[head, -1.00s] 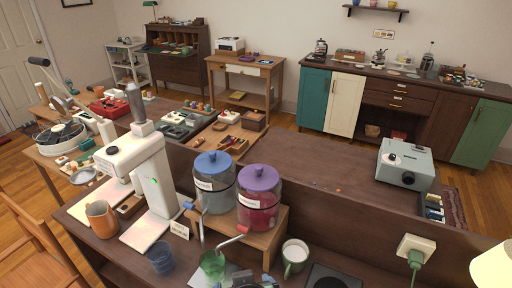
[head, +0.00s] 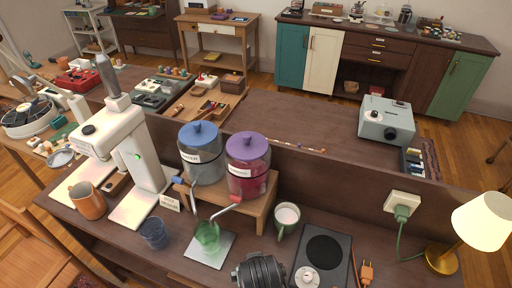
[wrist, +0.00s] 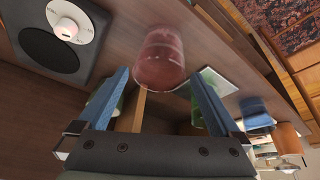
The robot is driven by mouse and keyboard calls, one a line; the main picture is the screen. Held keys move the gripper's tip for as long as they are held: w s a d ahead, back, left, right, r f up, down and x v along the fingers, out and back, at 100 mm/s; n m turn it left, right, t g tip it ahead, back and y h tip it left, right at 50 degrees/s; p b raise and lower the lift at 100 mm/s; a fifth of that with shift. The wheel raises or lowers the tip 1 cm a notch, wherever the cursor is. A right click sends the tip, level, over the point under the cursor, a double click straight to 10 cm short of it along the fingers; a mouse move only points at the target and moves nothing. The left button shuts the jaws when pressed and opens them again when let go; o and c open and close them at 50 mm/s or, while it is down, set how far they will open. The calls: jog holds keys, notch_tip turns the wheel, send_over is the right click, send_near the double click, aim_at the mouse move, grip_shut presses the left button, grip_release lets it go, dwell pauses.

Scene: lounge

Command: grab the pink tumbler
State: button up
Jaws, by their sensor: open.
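The pink tumbler (wrist: 162,57) is in the wrist view, on the dark wooden surface just beyond my fingertips. It is translucent and reddish pink. My gripper (wrist: 160,82) is open, with one blue finger to each side of the near part of the tumbler in the picture. I cannot tell whether either finger touches it. I cannot make out the tumbler in the head view, where a dark ribbed part of my arm covers the bottom middle of the counter.
Two lidded jars (head: 203,155) stand on a wooden riser (head: 262,213) behind.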

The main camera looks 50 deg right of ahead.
jog(key=shift+x, duration=1.7)
jog(key=shift+w+d+r, duration=0.1)
jog(key=shift+d, duration=0.05)
grip_shut()
